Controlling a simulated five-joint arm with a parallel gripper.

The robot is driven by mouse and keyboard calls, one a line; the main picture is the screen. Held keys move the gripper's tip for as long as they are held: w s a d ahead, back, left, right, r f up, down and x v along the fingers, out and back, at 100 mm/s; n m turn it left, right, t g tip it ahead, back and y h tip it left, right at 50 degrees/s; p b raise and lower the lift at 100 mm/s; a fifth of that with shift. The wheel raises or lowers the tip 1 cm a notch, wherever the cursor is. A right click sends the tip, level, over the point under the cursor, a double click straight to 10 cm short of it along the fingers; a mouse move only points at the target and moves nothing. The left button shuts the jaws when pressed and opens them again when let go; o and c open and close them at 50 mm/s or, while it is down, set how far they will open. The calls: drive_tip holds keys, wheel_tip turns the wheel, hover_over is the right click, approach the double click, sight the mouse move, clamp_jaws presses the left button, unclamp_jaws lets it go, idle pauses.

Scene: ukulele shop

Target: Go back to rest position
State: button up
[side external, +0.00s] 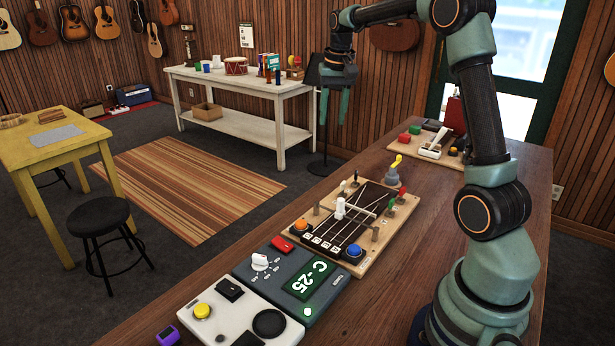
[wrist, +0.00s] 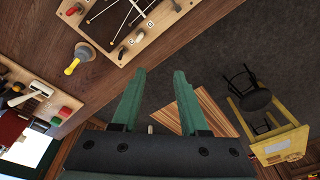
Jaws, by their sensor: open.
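My gripper (side external: 334,106) is raised in the air at the top middle of the side view, its green fingers pointing down. The fingers are apart and nothing is between them. In the wrist view my gripper (wrist: 162,90) also shows open and empty, with the floor and striped rug (wrist: 215,112) beyond it. My gripper hangs beyond the far edge of the brown workbench (side external: 430,215), clear of everything on it.
On the workbench are a stringed wooden board (side external: 352,222), a grey tuner box showing C-25 (side external: 308,280), a white pedal panel (side external: 222,312) and a yellow-topped plunger-like lever (side external: 394,172). A white table (side external: 240,85) and yellow table (side external: 75,140) stand on the floor.

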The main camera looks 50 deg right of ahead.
drive_tip(key=s+a+r+n+t, duration=0.1)
drive_tip(key=s+a+r+n, duration=0.15)
drive_tip(key=a, duration=0.45)
drive_tip(key=s+a+r+n+t, duration=0.15)
drive_tip(key=s+a, duration=0.25)
drive_tip(key=a, duration=0.4)
drive_tip(key=s+a+f+n+t, duration=0.1)
drive_tip(key=s+a+f+n, duration=0.3)
drive_tip(key=s+a, duration=0.3)
drive_tip(key=shift+s+a+n+t+y, duration=0.4)
drive_tip(key=shift+a+n, duration=0.1)
drive_tip(key=shift+a, duration=0.25)
drive_tip(key=shift+f, duration=0.1)
drive_tip(key=shift+c, duration=0.3)
drive_tip(key=shift+w, duration=0.15)
clamp_jaws()
drive_tip(key=w+d+f+g, duration=0.3)
drive_tip(key=w+d, duration=0.1)
drive_tip(key=w, duration=0.3)
drive_tip(key=shift+w+d+f+g, duration=0.45)
drive_tip(key=shift+w+d+f, duration=0.45)
drive_tip(key=shift+f, duration=1.7)
drive_tip(key=shift+w+d+f+g, duration=0.45)
drive_tip(key=shift+w+d+f, duration=0.45)
drive_tip(key=shift+f, duration=1.7)
drive_tip(key=shift+w+d+f+g, duration=0.45)
drive_tip(key=shift+w+d+f, duration=0.45)
drive_tip(key=shift+f, duration=1.7)
